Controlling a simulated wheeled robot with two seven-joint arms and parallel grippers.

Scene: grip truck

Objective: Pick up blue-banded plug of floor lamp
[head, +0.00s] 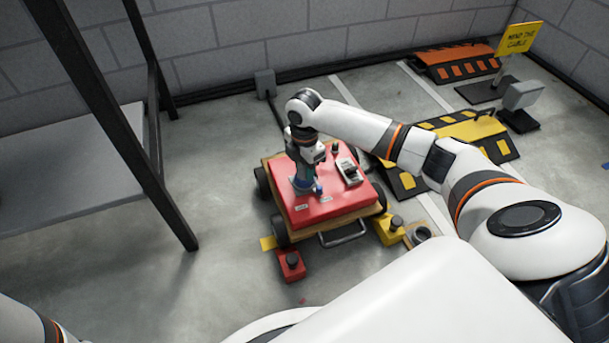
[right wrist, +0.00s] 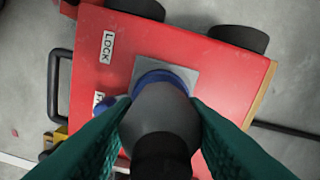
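The blue-banded plug (right wrist: 160,112) stands upright on a grey square plate on the red top of a low cart (head: 340,203). In the right wrist view it has a grey body, a blue band at its base and a black upper end towards the camera. My right gripper (head: 303,180) points down over the cart. Its two green fingers (right wrist: 161,108) press on both sides of the plug and look shut on it. In the head view the gripper mostly hides the plug. My left gripper is out of view; only a bit of my left arm shows at the lower left.
A small blue knob (right wrist: 106,106) sits beside the plug, near white labels. A grey device (head: 349,171) lies on the cart top. A red block (head: 290,265) and a yellow block (head: 388,230) are on the floor. A shelf frame (head: 75,155) stands left; cable ramps (head: 460,133) lie right.

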